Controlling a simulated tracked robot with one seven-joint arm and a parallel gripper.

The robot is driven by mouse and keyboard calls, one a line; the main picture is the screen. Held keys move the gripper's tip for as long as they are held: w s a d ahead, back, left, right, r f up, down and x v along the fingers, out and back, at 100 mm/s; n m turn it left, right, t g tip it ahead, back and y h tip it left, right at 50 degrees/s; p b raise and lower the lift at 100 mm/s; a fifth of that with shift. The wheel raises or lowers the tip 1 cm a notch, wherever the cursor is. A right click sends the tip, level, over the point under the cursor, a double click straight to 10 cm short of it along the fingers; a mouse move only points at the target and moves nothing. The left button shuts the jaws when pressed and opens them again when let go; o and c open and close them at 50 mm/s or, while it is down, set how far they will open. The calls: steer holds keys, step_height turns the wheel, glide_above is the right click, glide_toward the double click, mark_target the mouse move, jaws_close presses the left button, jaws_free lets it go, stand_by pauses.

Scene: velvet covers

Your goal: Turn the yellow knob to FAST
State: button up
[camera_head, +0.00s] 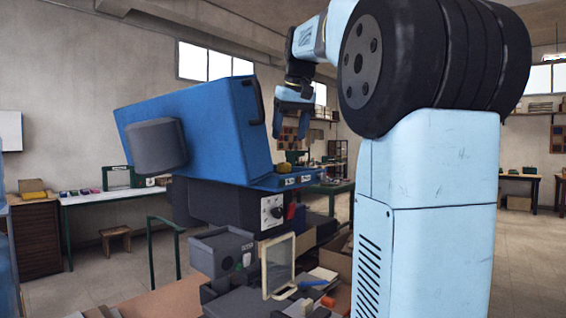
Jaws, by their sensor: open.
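A large blue machine (195,125) stands left of centre, with a blue control ledge (272,183) at its right side. A small dark-yellow shape (292,157), which may be the yellow knob, rises from this ledge. Its pointer direction and any FAST mark are too small to read. My gripper (290,134) is open and empty, pointing down, above the ledge and the yellowish shape, with a visible gap. Small white labels (290,181) sit on the ledge's front edge.
Below the ledge, a dark box carries a white dial plate (272,211) and a red part (291,211). A grey box (222,252) and a pale upright frame (278,266) stand in front. Cardboard boxes (335,250) lie lower right. Benches line the walls.

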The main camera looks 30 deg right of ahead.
mark_target(284, 171)
steer(key=x, duration=0.9)
steer(key=shift+w+d+f, duration=0.1)
steer(key=shift+f, duration=0.15)
